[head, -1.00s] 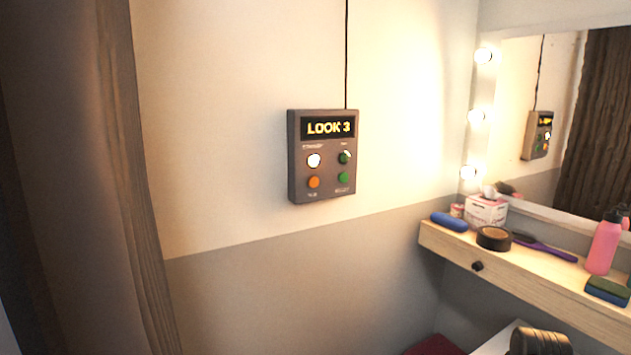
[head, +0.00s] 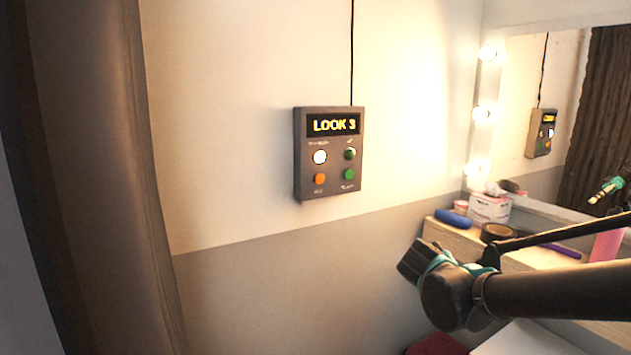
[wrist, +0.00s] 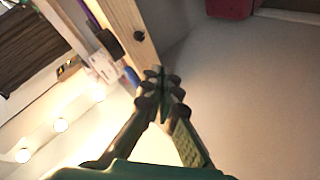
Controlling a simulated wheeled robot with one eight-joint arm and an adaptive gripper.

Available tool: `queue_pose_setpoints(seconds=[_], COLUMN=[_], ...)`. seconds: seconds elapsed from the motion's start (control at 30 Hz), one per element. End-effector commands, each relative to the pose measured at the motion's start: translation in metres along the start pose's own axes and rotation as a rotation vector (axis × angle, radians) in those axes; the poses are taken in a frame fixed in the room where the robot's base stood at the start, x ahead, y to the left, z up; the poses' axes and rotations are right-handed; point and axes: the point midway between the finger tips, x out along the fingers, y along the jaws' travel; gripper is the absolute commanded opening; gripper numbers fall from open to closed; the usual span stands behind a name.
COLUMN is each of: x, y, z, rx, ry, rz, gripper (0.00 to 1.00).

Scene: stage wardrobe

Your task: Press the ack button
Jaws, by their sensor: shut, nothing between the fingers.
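A grey cue panel (head: 328,187) hangs on the cream wall, its display reading "LOOK 3". It has a lit white button (head: 320,157) at top left and a dark green one (head: 350,153) at top right. An orange button (head: 320,178) is at bottom left and a green one (head: 348,175) at bottom right. The small labels are too blurred to read surely, so I cannot tell which is ack. My gripper (head: 410,262) is right of and below the panel, apart from it. In the wrist view its fingertips (wrist: 160,78) are together and empty; the panel is not seen there.
A brown curtain (head: 95,180) hangs at left. The wall before the panel is clear.

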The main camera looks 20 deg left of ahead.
Motion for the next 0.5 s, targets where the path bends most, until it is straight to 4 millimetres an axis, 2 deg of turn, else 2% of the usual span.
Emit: queue_pose_setpoints(seconds=[0.03,0.2,0.33,0.5], x=[-0.014,-0.068,-0.12,-0.179], y=[-0.01,-0.035,-0.058,-0.083], z=[-0.031,-0.12,-0.176,-0.223], rx=[-0.027,-0.081,-0.104,-0.115], ry=[0.068,0.295,0.461,0.628], rz=[0.018,0.09,0.125,0.15], gripper=[0.0,0.0,0.0,0.0])
